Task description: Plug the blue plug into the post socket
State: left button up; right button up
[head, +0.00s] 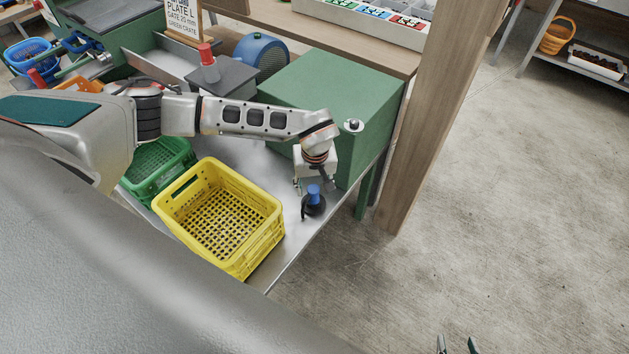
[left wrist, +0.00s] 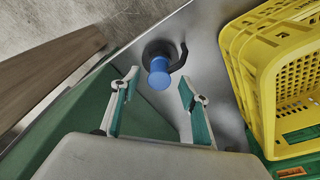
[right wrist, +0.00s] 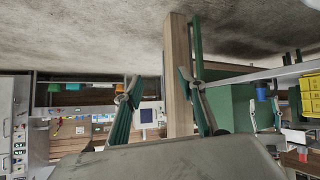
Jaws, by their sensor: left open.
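The blue plug (head: 314,192) stands on the metal tabletop near its right edge, with a black round base and a dark curved piece beside it. My left gripper (head: 315,184) is just above it, open and empty. In the left wrist view the plug (left wrist: 159,72) shows between and beyond the two spread fingertips, apart from both. The wooden post (head: 440,110) rises right of the table; I cannot make out a socket on it. My right gripper (head: 456,344) is open and empty, low over the floor; the right wrist view shows its spread fingers (right wrist: 159,80).
A yellow crate (head: 171,204) stands left of the plug, with a green crate (head: 137,188) behind it. A large green box (head: 340,85) stands behind my left gripper, close to the post. A blue round machine (head: 262,55) is further back.

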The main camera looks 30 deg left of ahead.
aim_at(313, 189)
pick_arm(q)
notch_tip(313, 189, down, 4)
jog(key=shift+w+a+r+b, duration=0.15)
jog(key=shift+r+b, duration=0.1)
jog(key=shift+b, duration=0.05)
jog(key=shift+w+f, duration=0.1)
jog(key=shift+f, duration=0.15)
pick_arm(e)
jog(key=shift+w+d+r, duration=0.1)
jog(key=shift+w+d, duration=0.05)
jog(key=shift+w, duration=0.3)
pick_arm(q)
jog(key=c, duration=1.2)
grip_shut()
pick_arm(e)
jog(key=shift+s+f, duration=0.45)
jog(key=shift+s, duration=0.1)
pick_arm(q)
jog(key=shift+r, duration=0.15)
pick_arm(e)
jog(key=shift+w+r, duration=0.1)
jog(key=shift+r, duration=0.05)
pick_arm(q)
jog(key=shift+r+p, duration=0.35)
jog(key=shift+r, duration=0.1)
pick_arm(e)
jog(key=shift+w+r, duration=0.7)
jog(key=shift+r, duration=0.3)
